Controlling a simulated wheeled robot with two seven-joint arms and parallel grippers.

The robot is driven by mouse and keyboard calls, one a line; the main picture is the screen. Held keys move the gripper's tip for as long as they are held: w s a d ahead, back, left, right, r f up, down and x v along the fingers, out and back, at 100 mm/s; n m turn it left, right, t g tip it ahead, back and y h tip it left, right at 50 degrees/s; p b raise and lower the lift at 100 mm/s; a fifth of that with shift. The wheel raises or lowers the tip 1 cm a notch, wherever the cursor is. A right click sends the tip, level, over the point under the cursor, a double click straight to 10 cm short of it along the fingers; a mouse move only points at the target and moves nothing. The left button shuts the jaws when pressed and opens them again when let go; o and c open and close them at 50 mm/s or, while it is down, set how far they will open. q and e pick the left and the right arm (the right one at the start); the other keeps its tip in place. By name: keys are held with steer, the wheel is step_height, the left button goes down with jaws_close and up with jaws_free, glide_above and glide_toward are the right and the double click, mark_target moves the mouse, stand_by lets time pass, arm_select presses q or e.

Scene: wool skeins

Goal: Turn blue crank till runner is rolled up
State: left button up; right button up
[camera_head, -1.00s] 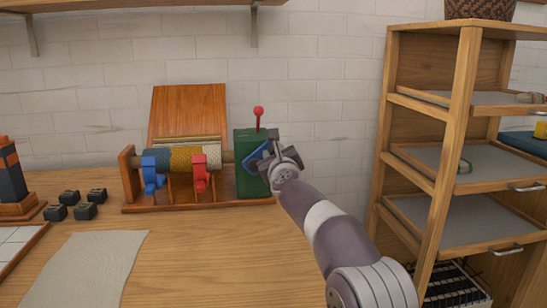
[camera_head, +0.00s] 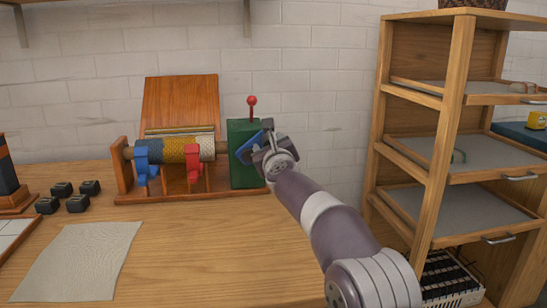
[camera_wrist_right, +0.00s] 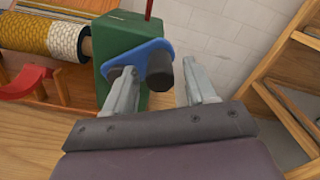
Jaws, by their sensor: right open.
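The blue crank (camera_wrist_right: 137,56) is a flat blue arm with a black handle (camera_wrist_right: 160,68), mounted on the side of a green box (camera_head: 243,170). My right gripper (camera_wrist_right: 165,90) is open, with its two fingers on either side of the black handle; contact cannot be told. In the head view my right gripper (camera_head: 268,150) covers part of the crank. The runner (camera_head: 194,139) is wound in yellow and white on a roller beside the green box, with a sloping wooden board (camera_head: 180,102) behind. My left gripper is out of view.
A red-knobbed lever (camera_head: 252,102) stands up from the green box. Blue (camera_head: 142,160) and red (camera_head: 193,165) clamps sit at the roller. Several small black blocks (camera_head: 61,190) and a grey cloth (camera_head: 80,262) lie left. A wooden shelf rack (camera_head: 447,120) stands right.

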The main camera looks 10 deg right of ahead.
steer(key=s+b, duration=0.3)
steer(key=s, duration=0.8)
steer(key=shift+s+d, duration=0.2)
